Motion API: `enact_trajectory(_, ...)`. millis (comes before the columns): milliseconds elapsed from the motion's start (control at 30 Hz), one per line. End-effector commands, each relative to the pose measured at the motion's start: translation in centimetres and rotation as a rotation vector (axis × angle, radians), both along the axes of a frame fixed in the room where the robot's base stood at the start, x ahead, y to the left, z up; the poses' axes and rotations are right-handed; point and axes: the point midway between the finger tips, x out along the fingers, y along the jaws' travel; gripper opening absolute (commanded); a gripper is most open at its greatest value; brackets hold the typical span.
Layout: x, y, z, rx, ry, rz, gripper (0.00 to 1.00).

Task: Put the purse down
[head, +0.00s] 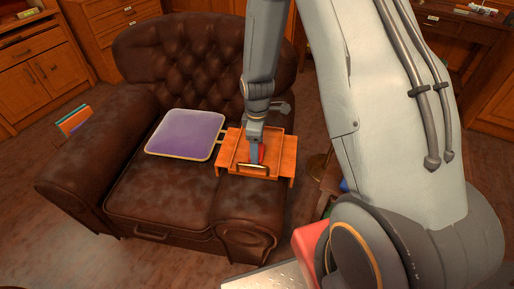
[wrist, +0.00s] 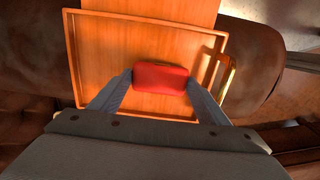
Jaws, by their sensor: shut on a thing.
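A red purse (wrist: 160,78) is between the two fingers of my gripper (wrist: 158,84) in the wrist view. The fingers are shut on its left and right sides. In the head view only a small red part of the purse (head: 261,153) shows beside my gripper (head: 255,160). The purse is over an orange wooden tray (head: 285,163) with a raised rim, on the armrest of the brown leather armchair. The tray also fills much of the wrist view (wrist: 100,40). I cannot tell whether the purse touches the tray.
The armchair (head: 130,200) has a purple cushion (head: 187,132) on its seat, left of the tray. A gold-coloured handle (wrist: 229,78) stands at the tray's right side. Wooden cabinets (head: 45,75) stand behind. A desk (head: 450,35) is at the back right.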

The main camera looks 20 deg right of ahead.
Motion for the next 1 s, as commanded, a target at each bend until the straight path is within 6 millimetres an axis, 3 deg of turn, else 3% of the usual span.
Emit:
enact_trajectory(367,0.0,0.0,-0.6,0.000,0.000,0.000,0.47)
enact_trajectory(400,0.0,0.0,-0.6,0.000,-0.001,0.000,0.73)
enact_trajectory(500,0.0,0.0,-0.6,0.000,-0.001,0.000,0.88)
enact_trajectory(833,0.0,0.0,-0.3,0.000,-0.001,0.000,0.88)
enact_trajectory(1000,0.1,0.0,1.3,0.000,-0.004,0.000,0.88)
